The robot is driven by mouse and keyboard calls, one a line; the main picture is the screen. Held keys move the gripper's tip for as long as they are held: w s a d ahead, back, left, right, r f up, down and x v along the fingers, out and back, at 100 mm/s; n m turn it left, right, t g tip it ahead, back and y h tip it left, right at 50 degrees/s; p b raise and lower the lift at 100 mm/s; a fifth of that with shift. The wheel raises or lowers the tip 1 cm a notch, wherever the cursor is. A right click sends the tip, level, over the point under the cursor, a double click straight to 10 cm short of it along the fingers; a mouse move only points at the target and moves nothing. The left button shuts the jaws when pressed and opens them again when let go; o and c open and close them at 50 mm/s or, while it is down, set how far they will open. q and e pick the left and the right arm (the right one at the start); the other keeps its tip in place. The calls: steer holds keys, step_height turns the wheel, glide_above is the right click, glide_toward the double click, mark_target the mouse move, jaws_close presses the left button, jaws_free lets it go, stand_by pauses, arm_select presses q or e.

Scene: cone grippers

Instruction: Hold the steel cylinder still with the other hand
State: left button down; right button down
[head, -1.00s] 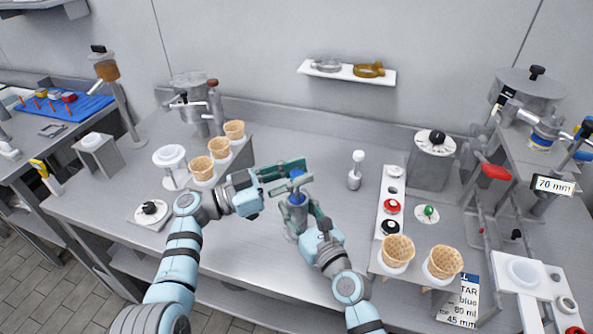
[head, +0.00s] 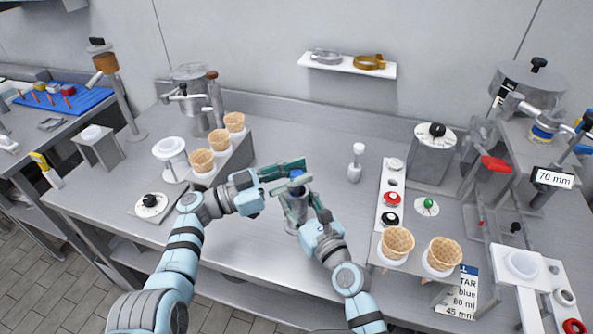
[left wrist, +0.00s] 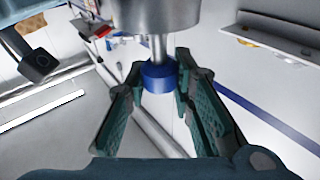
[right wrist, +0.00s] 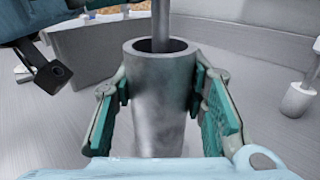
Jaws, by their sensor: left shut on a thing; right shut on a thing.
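The steel cylinder (right wrist: 160,105) stands upright in the right wrist view, a hollow tube with a rod (right wrist: 175,25) going into its open top. My right gripper (right wrist: 160,90) is shut on the cylinder, one finger on each side. In the head view the cylinder (head: 294,212) is partly hidden by my grippers. My left gripper (left wrist: 160,72) is shut on the blue knob (left wrist: 158,76) at the end of the rod. The knob shows only slightly in the head view (head: 298,176), above the cylinder. The cylinder's base is hidden in the right wrist view.
A stand with several cones (head: 202,160) is at left; more cones (head: 397,243) sit in a holder at front right. A small white-topped bottle (head: 355,165) stands right of my grippers. A wall shelf (head: 345,66) is behind. The bench between is clear.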

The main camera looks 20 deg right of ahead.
arm_select(q)
steer(key=shift+f, duration=0.45)
steer(key=c, duration=1.3)
jaws_free()
steer(key=s+a+f, duration=0.1)
steer(key=a, duration=1.1)
steer(key=shift+f, duration=0.35)
steer(key=shift+d, duration=0.1)
arm_select(e)
steer(key=c, duration=0.6)
jaws_free()
steer(key=shift+o, duration=0.6)
